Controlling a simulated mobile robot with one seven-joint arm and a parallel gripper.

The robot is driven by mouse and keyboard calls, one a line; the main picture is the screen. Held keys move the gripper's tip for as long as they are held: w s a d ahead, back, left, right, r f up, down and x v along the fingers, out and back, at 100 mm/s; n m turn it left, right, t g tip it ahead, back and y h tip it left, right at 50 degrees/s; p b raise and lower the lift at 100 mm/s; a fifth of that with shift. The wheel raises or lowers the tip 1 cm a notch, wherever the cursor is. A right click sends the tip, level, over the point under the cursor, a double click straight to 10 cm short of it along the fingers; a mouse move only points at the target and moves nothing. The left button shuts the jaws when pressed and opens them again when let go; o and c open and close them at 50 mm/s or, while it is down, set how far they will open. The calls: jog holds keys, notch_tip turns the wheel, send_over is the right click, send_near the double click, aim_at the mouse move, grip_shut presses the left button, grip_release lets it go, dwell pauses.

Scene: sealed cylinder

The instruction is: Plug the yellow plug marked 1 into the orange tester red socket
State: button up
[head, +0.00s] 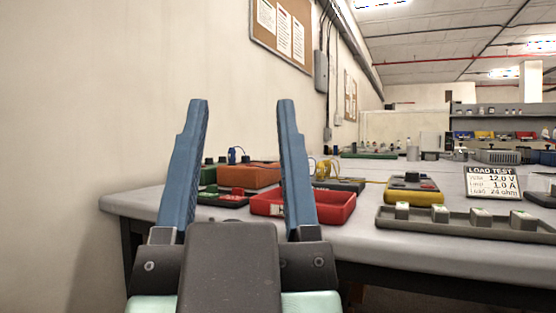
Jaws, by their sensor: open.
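My gripper (242,103) is large in the foreground of the head view, with its two blue fingers spread wide and nothing between them. It points up and forward, in front of the bench's left end. The orange tester (262,176) sits on the bench beyond the fingers, behind the red tray; a finger covers part of it. Its red socket cannot be made out. A thin yellow lead (352,181) and yellow loops (324,169) show just right of the right finger. The yellow plug and its number 1 cannot be clearly made out.
A red tray (325,214) stands near the bench's front edge. A yellow meter (413,193) is right of it. A grey rack (450,226) with several blocks and a LOAD TEST sign (492,183) are at right. A green board (222,200) lies left. A wall bounds the left side.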

notch_tip(320, 180, up, 49)
jog(key=p, duration=4.7)
jog(key=shift+c, duration=0.8)
jog(key=shift+w, duration=0.1)
